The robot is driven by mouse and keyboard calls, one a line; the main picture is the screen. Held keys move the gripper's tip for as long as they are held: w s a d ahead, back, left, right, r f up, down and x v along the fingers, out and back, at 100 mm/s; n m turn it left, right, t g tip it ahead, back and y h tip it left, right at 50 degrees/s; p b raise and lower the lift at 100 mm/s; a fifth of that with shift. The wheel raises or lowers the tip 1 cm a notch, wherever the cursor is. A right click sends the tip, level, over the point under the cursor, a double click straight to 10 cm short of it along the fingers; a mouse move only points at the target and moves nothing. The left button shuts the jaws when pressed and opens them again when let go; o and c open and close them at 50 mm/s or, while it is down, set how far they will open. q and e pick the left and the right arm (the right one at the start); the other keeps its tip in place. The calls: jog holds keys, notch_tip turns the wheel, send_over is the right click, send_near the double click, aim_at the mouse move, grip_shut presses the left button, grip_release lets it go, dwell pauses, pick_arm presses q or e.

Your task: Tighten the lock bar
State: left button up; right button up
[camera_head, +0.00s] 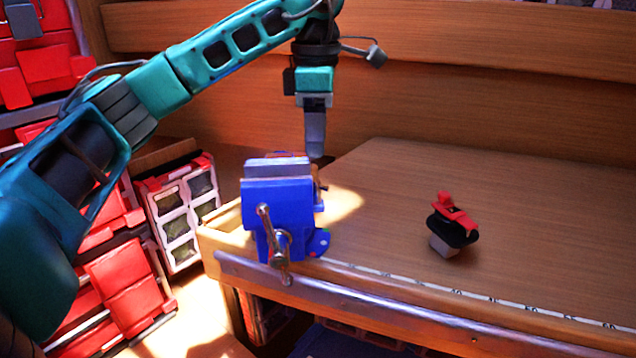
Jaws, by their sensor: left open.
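A blue bench vise (278,212) sits on the front left corner of the wooden workbench (380,200). Its metal bar (268,225), which looks like the lock bar, slants across the screw at the vise's front, upper end to the left. My left gripper (315,150) is above and just behind the vise, fingers pointing down, and looks apart from the bar. I see it edge-on, with nothing visible in it. My right gripper is not in view.
A small red and black object with a pale base (455,222) stands on the bench to the right. A metal rail (350,300) and a measuring strip run along the front edge. Red storage cases (120,285) stand left. The bench's middle is clear.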

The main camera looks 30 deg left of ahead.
aim_at(317, 181)
pick_arm(q)
notch_tip(317, 181, down, 9)
jog(key=shift+f, duration=0.15)
jog(key=shift+c, duration=0.2)
grip_shut()
dwell(0.3)
